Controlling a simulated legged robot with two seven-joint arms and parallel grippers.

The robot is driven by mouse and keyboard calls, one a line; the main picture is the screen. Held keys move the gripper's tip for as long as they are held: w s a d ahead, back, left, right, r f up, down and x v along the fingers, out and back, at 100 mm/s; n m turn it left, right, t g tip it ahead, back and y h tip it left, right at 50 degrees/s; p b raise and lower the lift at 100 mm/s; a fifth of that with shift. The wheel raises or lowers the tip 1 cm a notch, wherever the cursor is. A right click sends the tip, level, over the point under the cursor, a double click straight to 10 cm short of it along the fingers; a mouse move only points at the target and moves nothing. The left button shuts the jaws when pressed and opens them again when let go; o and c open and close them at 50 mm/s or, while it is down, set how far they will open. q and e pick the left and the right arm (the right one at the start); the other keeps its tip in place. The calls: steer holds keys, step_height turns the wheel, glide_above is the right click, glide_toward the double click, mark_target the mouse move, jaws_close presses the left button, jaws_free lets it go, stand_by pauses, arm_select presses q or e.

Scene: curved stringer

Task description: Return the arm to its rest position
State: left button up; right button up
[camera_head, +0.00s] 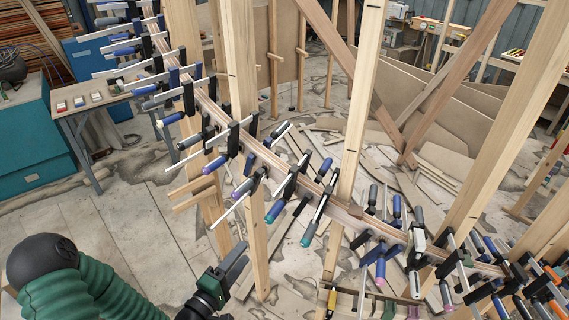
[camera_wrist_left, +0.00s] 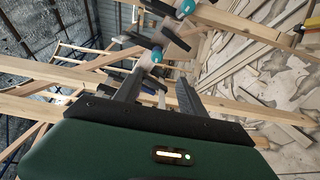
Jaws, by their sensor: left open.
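My left gripper (camera_head: 232,268) is at the lower middle of the head view, below the clamped curved stringer (camera_head: 262,152). Its fingers are apart and nothing shows between them. In the left wrist view my left gripper (camera_wrist_left: 158,92) also shows open, with clamp ends (camera_wrist_left: 157,54) beyond its fingertips. My green left arm comes in from the lower left. My right gripper does not show in either view.
The stringer carries several bar clamps and runs from upper left to lower right across upright wooden posts (camera_head: 350,140). A teal cabinet (camera_head: 35,150) and a small table (camera_head: 95,100) stand at left. Wood offcuts litter the floor behind. Open floor (camera_head: 130,225) lies left of the gripper.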

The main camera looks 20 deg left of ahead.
arm_select(q)
step_height(320, 180, down, 17)
steer(key=s+m+g+y+b, duration=0.3)
steer(key=m+g+b, duration=0.6)
steer(key=m, duration=0.1)
steer(key=s+d+m+g+y+b, duration=0.1)
steer(key=s+d+m+g+b, duration=0.3)
steer(key=s, duration=0.6)
steer(key=shift+s+d+m+g+b, duration=0.15)
steer(key=shift+d+m+g+b, duration=0.2)
steer(key=shift+m+g+b, duration=0.35)
steer(key=shift+a+f, duration=0.1)
steer(key=shift+a, duration=0.1)
